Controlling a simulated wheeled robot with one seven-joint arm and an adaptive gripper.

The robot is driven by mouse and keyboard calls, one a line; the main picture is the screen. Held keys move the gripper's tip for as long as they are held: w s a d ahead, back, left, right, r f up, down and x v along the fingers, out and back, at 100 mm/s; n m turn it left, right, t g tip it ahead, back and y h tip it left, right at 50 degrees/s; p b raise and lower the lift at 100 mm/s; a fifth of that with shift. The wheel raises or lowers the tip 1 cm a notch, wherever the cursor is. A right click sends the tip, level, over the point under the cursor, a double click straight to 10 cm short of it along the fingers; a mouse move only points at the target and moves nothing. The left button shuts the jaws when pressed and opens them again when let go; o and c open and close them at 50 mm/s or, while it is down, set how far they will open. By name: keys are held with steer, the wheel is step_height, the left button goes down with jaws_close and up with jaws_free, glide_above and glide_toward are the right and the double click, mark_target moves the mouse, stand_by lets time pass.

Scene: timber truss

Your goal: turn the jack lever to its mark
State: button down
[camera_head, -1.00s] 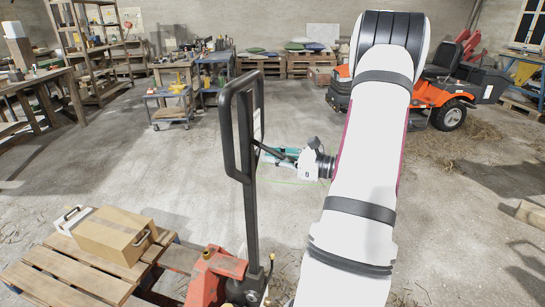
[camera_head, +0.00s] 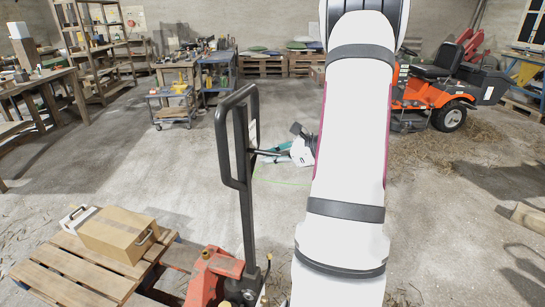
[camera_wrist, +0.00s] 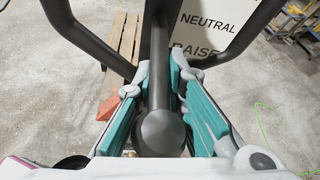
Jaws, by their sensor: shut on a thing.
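The jack's dark tow handle (camera_head: 237,150) stands on the red pallet jack (camera_head: 212,275). A short dark lever (camera_head: 268,153) sticks out from its right side. In the wrist view the lever (camera_wrist: 160,85) points toward me, ending in a round knob (camera_wrist: 162,132). My gripper (camera_head: 285,152) is right of the handle, its teal-padded fingers on either side of the lever and shut on it. In the wrist view a white label plate (camera_wrist: 212,28) behind the lever reads NEUTRAL and RAISE. Other words on it are hidden or out of frame. My arm covers part of the gripper.
Workbenches and a blue cart (camera_head: 172,108) stand at the back left. An orange mower (camera_head: 435,95) is at the back right. The middle floor is mostly clear.

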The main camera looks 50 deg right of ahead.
steer(key=c, duration=1.6)
jaws_free()
steer(key=v, duration=1.2)
